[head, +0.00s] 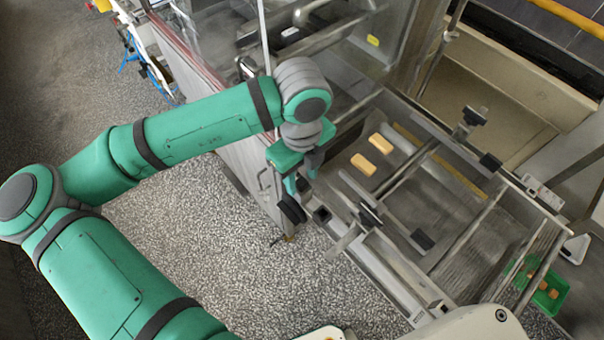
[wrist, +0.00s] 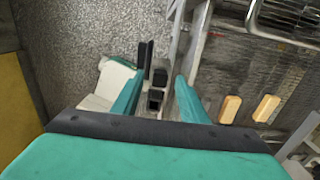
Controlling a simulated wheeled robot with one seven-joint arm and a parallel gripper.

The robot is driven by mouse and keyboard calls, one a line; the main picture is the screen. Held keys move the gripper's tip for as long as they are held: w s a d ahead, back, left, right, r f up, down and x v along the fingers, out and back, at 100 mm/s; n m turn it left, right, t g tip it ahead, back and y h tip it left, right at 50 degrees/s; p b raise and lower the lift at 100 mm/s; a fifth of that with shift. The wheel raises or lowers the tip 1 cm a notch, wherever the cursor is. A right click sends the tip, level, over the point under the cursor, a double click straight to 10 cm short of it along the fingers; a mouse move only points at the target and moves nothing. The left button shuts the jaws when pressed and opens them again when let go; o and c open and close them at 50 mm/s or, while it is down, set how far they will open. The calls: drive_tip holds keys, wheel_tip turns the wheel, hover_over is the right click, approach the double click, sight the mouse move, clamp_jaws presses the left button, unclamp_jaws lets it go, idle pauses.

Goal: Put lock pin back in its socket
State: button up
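My gripper (head: 303,178) is at the near left corner of the metal mesh frame, pointing down. In the wrist view its two teal fingers (wrist: 157,98) stand apart, with a gap around small black parts. One is a black square piece with a dark hollow (wrist: 155,100), which looks like the socket. A black block (wrist: 160,77) sits just beyond it, and an upright black bar (wrist: 147,55) stands farther off. I cannot tell which of these, if any, is the lock pin. In the head view a black part (head: 291,208) shows below the fingers and a black square piece (head: 322,215) to their right.
Two orange-tan bars (head: 372,153) lie on the mesh bed (head: 440,205), right of my gripper. Rails and black clamps (head: 371,213) cross the frame. A glass-sided machine stands behind. A green tray (head: 543,290) is at lower right. The speckled floor (head: 200,250) is clear at left.

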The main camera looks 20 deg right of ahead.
wheel_tip(320, 180, up, 11)
idle(0.5)
drive_tip(key=shift+f, duration=0.15)
